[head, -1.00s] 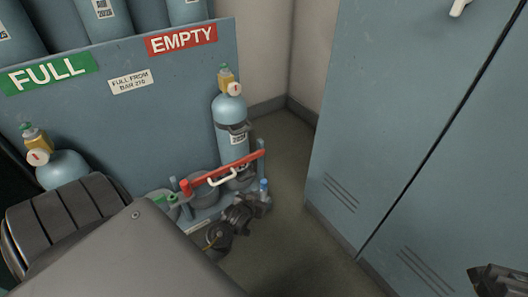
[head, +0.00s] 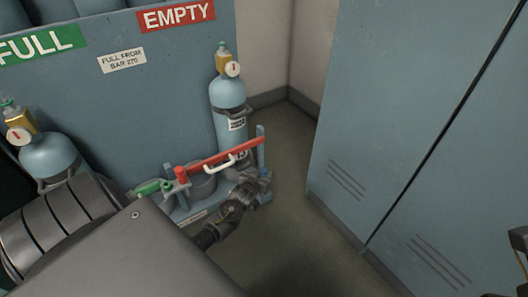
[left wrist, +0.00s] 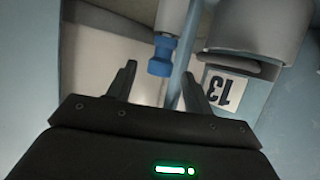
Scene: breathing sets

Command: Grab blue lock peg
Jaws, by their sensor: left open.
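The blue lock peg (left wrist: 161,56) shows in the left wrist view, standing between the two fingertips of my left gripper (left wrist: 158,72), near a grey post. The fingers are open on either side, and I cannot tell whether either touches it. In the head view, my left gripper (head: 252,183) is at the right end of the cylinder rack, below the red bar (head: 222,157), and hides the peg. A dark part of my right gripper (head: 520,245) shows at the right edge; its fingers are not clear.
A blue cylinder (head: 229,100) stands behind the red bar under the EMPTY sign (head: 176,15). A second cylinder (head: 47,155) stands at the left. Grey-blue lockers (head: 400,110) fill the right side. The floor (head: 300,215) between is clear.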

